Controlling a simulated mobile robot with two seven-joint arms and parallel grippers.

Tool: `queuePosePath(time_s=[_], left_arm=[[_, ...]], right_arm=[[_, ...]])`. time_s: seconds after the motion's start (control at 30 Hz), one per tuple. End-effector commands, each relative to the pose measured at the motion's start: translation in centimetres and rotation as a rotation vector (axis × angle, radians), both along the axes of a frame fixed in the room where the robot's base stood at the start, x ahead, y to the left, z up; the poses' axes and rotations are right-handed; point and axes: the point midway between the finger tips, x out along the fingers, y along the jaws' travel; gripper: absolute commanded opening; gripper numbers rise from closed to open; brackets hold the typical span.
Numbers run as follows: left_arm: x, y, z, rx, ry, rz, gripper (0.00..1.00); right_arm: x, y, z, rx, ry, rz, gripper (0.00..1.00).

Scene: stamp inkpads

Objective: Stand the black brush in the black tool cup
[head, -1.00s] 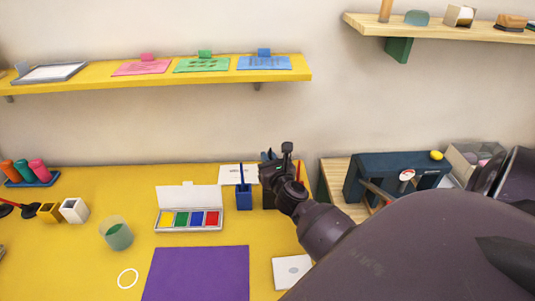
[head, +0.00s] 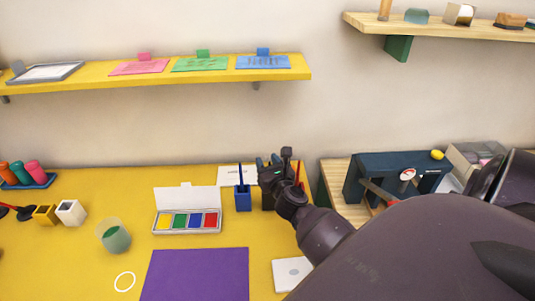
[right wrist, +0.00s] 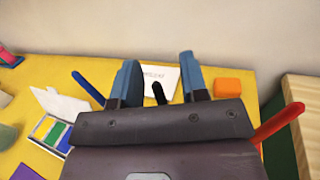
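The black tool cup (head: 267,202) stands on the yellow table just right of the blue cup, partly hidden by my right gripper. My right gripper (head: 270,162) is above the black cup. In the right wrist view its two blue fingers (right wrist: 160,80) are wide apart. The dark tip of the black brush (right wrist: 159,93) shows between them, with a gap on both sides. The brush's lower part is hidden behind the gripper body, so how it sits in the cup does not show. My left gripper is not in view.
A blue cup (head: 243,201) holding a blue brush stands close left. A red brush (head: 301,172) rises close right. A white card (head: 236,176) lies behind. The ink palette (head: 187,219) and purple mat (head: 196,275) lie to the left and front.

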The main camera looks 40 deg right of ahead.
Motion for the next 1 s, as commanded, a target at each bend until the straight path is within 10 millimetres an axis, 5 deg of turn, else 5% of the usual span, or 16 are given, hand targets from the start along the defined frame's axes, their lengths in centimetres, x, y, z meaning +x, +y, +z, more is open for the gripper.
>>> queuePosePath(time_s=[0.33,0.8,1.0], left_arm=[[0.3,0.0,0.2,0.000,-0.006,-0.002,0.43],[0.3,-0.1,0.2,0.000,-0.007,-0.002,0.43],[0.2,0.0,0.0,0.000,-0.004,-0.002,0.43]], right_arm=[[-1.1,0.4,-0.1,0.001,0.002,0.000,0.40],[-8.2,3.3,-0.1,0.002,0.001,-0.001,0.40],[-9.7,4.0,0.0,0.000,0.000,0.000,0.40]])
